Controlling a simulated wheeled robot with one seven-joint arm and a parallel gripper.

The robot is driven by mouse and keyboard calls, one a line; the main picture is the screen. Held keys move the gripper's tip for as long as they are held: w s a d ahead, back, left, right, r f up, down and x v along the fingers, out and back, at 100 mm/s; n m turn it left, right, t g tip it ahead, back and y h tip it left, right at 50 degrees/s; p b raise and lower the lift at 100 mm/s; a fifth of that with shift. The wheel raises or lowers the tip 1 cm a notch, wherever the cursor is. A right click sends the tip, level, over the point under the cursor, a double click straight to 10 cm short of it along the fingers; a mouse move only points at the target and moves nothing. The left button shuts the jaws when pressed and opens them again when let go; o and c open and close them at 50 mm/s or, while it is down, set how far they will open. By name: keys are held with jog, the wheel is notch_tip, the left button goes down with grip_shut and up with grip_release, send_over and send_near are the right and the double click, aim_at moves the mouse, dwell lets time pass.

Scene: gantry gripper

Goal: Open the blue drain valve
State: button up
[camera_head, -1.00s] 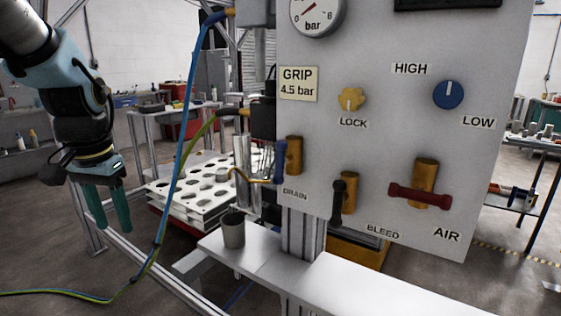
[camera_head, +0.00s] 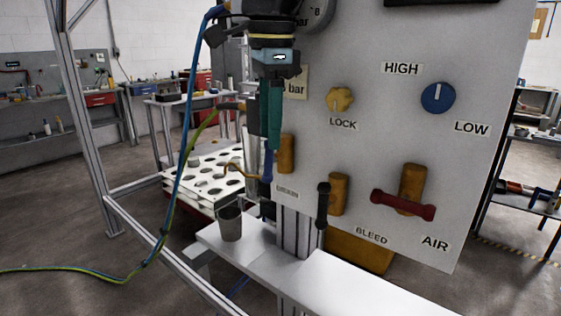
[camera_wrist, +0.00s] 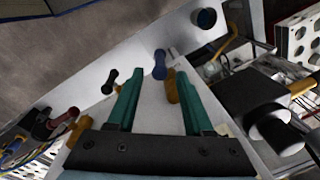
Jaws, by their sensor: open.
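The drain valve has a blue handle (camera_head: 267,166) on a brass body (camera_head: 286,153), low on the left edge of the grey panel. The handle hangs roughly vertical, its top hidden behind my gripper. My gripper (camera_head: 269,148) points down just above it, with teal fingers in front of the panel's left edge. In the wrist view, the fingers (camera_wrist: 158,78) are apart with nothing held. The blue handle (camera_wrist: 160,62) shows beyond the tips, between their lines. I cannot tell whether they touch it. The DRAIN label (camera_head: 287,192) is below.
A grey cup (camera_head: 230,224) stands on the white shelf (camera_head: 262,254) below the valve. A black bleed handle (camera_head: 323,205), red air handle (camera_head: 403,205) and yellow lock knob (camera_head: 340,98) are to the right. A blue hose (camera_head: 188,110) hangs at left.

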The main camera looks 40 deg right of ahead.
aim_at(269, 158)
jog(key=shift+w+f+p, duration=0.15)
jog(key=shift+f+p, duration=0.1)
jog(key=shift+f, duration=1.5)
jog(key=shift+w+f+p, duration=0.15)
jog(key=shift+f+p, duration=0.05)
jog(key=shift+f, duration=1.55)
grip_shut()
